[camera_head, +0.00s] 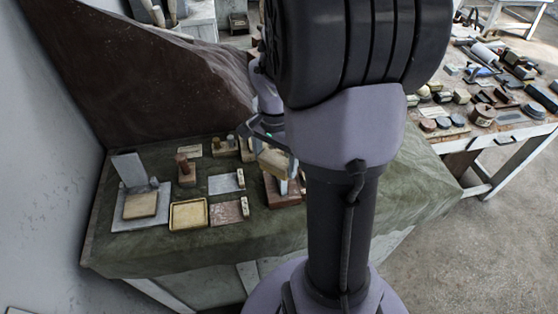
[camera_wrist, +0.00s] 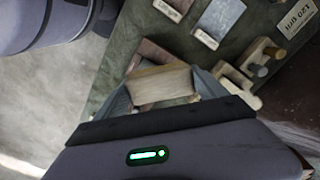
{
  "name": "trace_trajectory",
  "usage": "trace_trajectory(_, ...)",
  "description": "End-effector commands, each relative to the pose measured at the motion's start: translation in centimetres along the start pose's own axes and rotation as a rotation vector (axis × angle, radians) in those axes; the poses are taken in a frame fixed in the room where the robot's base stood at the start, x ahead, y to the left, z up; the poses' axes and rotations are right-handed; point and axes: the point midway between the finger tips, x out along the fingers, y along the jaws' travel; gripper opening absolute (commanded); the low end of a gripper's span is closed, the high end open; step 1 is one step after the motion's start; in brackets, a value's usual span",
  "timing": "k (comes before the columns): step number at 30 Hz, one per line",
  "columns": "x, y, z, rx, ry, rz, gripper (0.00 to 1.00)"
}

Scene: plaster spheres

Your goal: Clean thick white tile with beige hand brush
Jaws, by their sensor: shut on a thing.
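My gripper (camera_wrist: 160,88) is shut on a beige wooden block, which looks like the beige hand brush (camera_wrist: 160,82); its bristles are not clear. In the head view the brush (camera_head: 273,161) is above the right part of the cloth-covered table, partly hidden by my arm. A pale grey-white tile (camera_head: 224,184) lies flat left of the brush, with a small labelled block at its right edge. It also shows near the top of the wrist view (camera_wrist: 219,17). I cannot tell which pale piece is the thick white tile.
The green cloth (camera_head: 120,248) also bears a yellow-rimmed tray (camera_head: 188,214), a reddish tile (camera_head: 228,212), a pale stand with a tan slab (camera_head: 140,205) and wooden-handled tools (camera_head: 186,170). A dark reddish-brown block (camera_head: 283,193) is below the brush. A cluttered table (camera_head: 505,117) stands at right.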

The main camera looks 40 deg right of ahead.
Motion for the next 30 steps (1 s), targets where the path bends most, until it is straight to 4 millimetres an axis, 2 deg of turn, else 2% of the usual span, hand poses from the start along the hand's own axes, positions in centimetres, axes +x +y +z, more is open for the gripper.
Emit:
trace_trajectory(18, 0.0, 4.3, 0.0, 0.001, 0.0, -0.001, 0.49)
trace_trajectory(26, 0.0, 4.3, 0.0, 0.0, 0.0, 0.0, 0.49)
trace_trajectory(30, -0.8, 3.3, 0.0, -0.002, 0.0, 0.0, 0.49)
